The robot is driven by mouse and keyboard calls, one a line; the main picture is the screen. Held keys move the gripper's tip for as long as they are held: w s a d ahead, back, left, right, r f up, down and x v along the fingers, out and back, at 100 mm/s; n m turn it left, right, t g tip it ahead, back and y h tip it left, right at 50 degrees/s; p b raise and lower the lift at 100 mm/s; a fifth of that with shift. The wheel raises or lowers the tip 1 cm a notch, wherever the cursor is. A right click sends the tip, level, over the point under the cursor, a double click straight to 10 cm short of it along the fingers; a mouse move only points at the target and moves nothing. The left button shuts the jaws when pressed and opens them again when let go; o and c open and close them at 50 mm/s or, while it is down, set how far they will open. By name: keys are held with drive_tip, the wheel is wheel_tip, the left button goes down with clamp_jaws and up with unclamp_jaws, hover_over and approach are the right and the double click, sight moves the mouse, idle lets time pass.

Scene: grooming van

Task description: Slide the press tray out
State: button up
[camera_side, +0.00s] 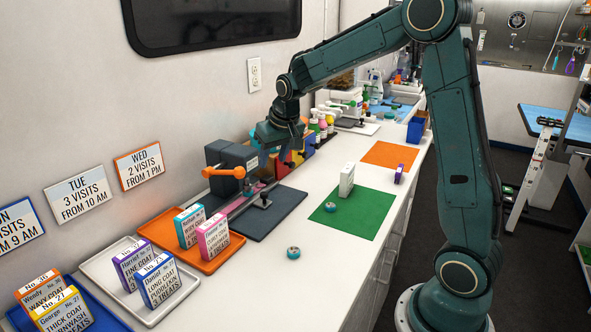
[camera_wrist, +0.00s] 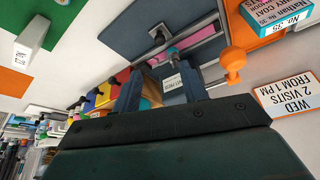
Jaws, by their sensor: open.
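The press is a dark grey block (camera_side: 236,158) with an orange ball-ended handle (camera_side: 223,172), standing on a dark mat against the wall. Its tray, a pink strip between metal rails (camera_side: 240,201), extends in front of it, with a dark knob (camera_side: 265,201) at the side. In the wrist view the pink strip (camera_wrist: 198,44), the knob (camera_wrist: 157,36) and the orange handle (camera_wrist: 233,60) show above the gripper. My gripper (camera_side: 277,148) is open, close beside the press on its right. In the wrist view, my gripper (camera_wrist: 152,82) partly hides the press.
An orange tray (camera_side: 181,256) and a pale tray (camera_side: 128,292) hold upright treat boxes at the front left. A green mat (camera_side: 351,215) bears a white block (camera_side: 347,180). A small teal round item (camera_side: 293,253) lies on the bare counter. Coloured bins (camera_side: 297,153) stand behind the gripper.

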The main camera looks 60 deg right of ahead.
sight(264, 194)
drive_tip(key=x, duration=1.3)
drive_tip(key=shift+w+f, duration=0.1)
drive_tip(key=shift+f, duration=0.2)
clamp_jaws()
